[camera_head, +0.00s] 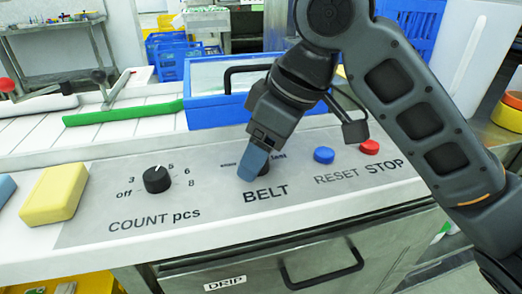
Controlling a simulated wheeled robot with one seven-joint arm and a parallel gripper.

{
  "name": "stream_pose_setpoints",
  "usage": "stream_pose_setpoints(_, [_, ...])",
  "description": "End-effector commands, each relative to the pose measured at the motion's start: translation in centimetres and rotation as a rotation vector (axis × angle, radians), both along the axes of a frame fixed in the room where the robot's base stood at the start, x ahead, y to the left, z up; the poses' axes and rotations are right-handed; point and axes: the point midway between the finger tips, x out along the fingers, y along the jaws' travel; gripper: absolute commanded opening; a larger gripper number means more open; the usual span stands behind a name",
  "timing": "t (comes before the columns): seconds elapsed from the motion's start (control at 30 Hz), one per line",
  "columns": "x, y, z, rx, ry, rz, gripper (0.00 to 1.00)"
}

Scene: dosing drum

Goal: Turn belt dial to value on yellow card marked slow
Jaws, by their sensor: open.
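The BELT dial (265,167) is a dark knob on the grey control panel, above the word BELT. My gripper (252,164), with blue fingers, points down at it and hides most of it. The jaws are open; I cannot tell whether they touch the knob. Small print shows on both sides of the dial, too blurred to read surely, and the dial's pointer is hidden. I cannot make out a yellow card marked slow.
The COUNT pcs dial (157,179) stands left of BELT; blue RESET (324,155) and red STOP (370,147) buttons lie right. A yellow block (53,193) rests at left. A blue-framed box (215,110) stands behind. A DRIP drawer (290,270) is below.

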Motion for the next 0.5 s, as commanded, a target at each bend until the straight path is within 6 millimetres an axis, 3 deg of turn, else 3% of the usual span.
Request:
stream_pose_setpoints(0.13, [0.0, -0.01, 0.02, 0.0, 0.0, 0.0, 0.63])
stream_pose_setpoints(0.5, [-0.01, -0.01, 0.04, 0.0, 0.0, 0.0, 0.28])
